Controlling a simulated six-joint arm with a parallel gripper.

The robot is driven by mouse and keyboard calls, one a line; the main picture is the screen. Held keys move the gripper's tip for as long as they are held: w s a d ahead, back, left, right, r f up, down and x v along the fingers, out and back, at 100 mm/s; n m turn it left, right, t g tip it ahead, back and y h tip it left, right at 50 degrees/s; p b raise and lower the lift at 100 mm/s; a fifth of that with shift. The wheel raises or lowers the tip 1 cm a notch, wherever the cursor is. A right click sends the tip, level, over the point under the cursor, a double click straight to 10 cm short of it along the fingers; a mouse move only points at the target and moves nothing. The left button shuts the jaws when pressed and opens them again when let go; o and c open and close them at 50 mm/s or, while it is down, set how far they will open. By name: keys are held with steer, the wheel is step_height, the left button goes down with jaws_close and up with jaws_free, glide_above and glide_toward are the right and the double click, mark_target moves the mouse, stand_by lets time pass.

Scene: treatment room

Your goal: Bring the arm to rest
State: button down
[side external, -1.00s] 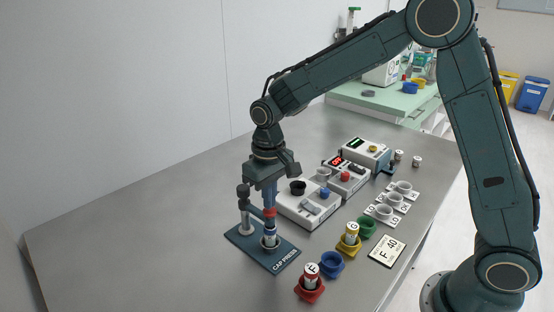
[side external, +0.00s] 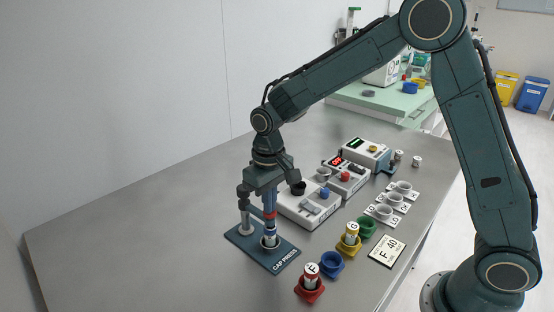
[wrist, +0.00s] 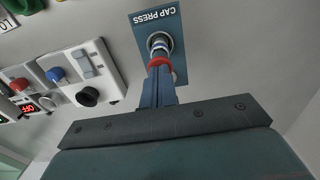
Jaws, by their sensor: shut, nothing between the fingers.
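My gripper (side external: 268,206) is shut, pointing down over the cap press (side external: 277,262) on the steel table. In the wrist view, its fingers (wrist: 159,85) are together, directly above the press's red ring (wrist: 159,62). Whether they touch the ring is hard to tell. A small vial with white and blue parts (side external: 269,236) stands upright in the press socket, below the red ring. The press has a dark blue base plate, and its post stands at the left (side external: 246,222).
White device boxes (side external: 310,207) stand close behind and right of the gripper. Red (side external: 309,291), blue (side external: 332,264), yellow (side external: 348,246) and green holders line the right front. A card marked F 40 (side external: 387,251) lies further right. The table's left side is clear.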

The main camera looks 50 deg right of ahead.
steer(key=shift+f, duration=0.25)
stand_by(0.3)
steer(key=shift+r, duration=0.1)
step_height(320, 180, up, 8)
stand_by(1.3)
steer(key=shift+r, duration=0.1)
steer(key=s+d+r+t, duration=0.3)
steer(key=s+d+r, duration=0.2)
steer(key=s+r, duration=0.55)
steer(key=s+d+f+t, duration=0.2)
steer(key=s, duration=1.3)
steer(key=shift+d+f+t, duration=0.15)
steer(key=shift+d+t, duration=0.1)
steer(key=shift+t, duration=0.05)
